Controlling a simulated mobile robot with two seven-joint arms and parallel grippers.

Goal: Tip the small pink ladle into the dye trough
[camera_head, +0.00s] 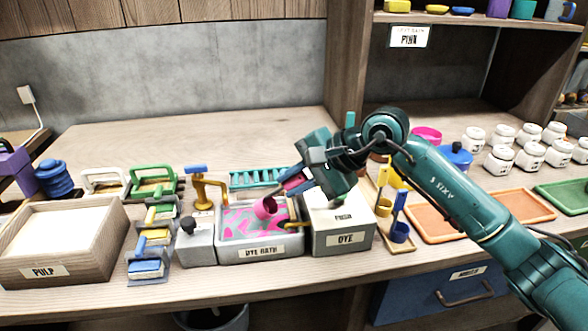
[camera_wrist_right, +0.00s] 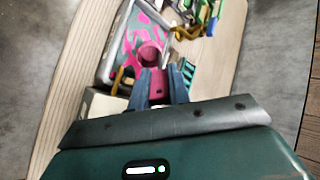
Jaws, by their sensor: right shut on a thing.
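The small pink ladle (camera_head: 265,208) is held by my right gripper (camera_head: 290,184), which is shut on its handle. Its cup hangs over the dye trough (camera_head: 262,251), labelled "DYE BATH", and looks tilted. The trough's surface shows pink streaks on a pale, teal-tinged ground. In the right wrist view the ladle's cup (camera_wrist_right: 150,56) lies just beyond my right fingertips (camera_wrist_right: 159,86), above the trough's patterned surface (camera_wrist_right: 128,42). Whether anything is left inside the cup is hard to tell. My left gripper is not in view.
A white "DYE" box (camera_head: 345,239) stands right of the trough, and a grey block with a black knob (camera_head: 195,247) stands left. A teal rack (camera_head: 262,177) lies behind. A stand with yellow and blue ladles (camera_head: 399,232) is close on the right. A pulp vat (camera_head: 43,270) sits far left.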

